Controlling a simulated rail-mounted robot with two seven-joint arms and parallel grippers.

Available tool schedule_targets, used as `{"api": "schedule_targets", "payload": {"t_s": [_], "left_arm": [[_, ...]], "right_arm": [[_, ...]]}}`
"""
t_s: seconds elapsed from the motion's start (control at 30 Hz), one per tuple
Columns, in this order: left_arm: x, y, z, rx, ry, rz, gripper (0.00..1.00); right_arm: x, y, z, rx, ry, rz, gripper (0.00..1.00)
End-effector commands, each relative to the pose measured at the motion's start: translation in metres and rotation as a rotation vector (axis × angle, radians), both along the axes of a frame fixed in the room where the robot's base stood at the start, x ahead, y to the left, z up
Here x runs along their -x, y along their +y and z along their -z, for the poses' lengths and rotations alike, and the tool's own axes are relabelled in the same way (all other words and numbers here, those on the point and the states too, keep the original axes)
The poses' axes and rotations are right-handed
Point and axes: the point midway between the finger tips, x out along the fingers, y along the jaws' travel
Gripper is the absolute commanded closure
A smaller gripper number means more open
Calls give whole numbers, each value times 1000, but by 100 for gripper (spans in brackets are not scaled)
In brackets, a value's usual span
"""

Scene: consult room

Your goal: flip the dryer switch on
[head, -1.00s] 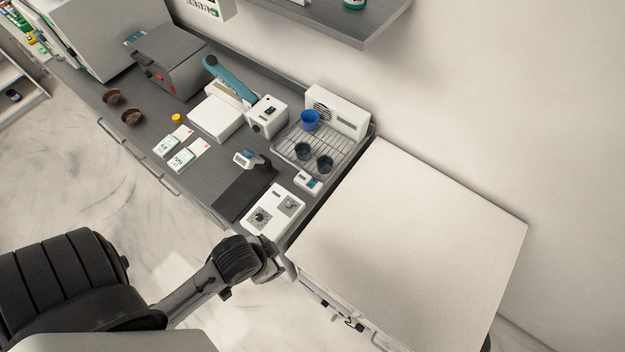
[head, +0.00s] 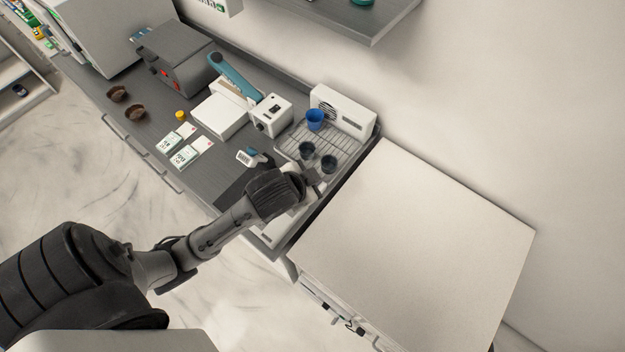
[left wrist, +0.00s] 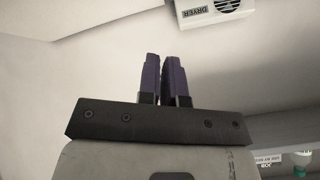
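The dryer (head: 343,110) is a white box with a round dark fan grille, at the back right of the counter against the wall. Its underlined "DRYER" label and grille show upside down at the top of the left wrist view (left wrist: 212,11). I cannot clearly make out its switch. My left gripper (head: 318,187) is over the counter's front right part, in front of the wire rack and apart from the dryer. In the left wrist view its two dark purple fingers (left wrist: 162,80) stand close together, with nothing seen between them. My right gripper is not in view.
A wire rack tray (head: 345,150) with a blue cup (head: 314,119) and two dark cups (head: 328,164) lies in front of the dryer. A white box device (head: 271,115) stands left of it. A large white-topped cabinet (head: 415,235) is at right. A shelf (head: 375,25) hangs above.

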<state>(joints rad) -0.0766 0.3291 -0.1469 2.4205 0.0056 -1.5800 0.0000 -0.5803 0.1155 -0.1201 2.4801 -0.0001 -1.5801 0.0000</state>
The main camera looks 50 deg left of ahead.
Motion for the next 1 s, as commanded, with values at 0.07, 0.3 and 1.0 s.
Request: {"api": "schedule_targets", "payload": {"t_s": [0.07, 0.3, 1.0], "left_arm": [[-32, 15, -13, -51, -36, 11, 100], [-113, 71, -31, -130, 48, 54, 100], [-88, 111, 74, -11, 596, 1054, 100]], "right_arm": [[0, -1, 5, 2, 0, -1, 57], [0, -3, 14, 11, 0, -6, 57], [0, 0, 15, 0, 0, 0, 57]]}}
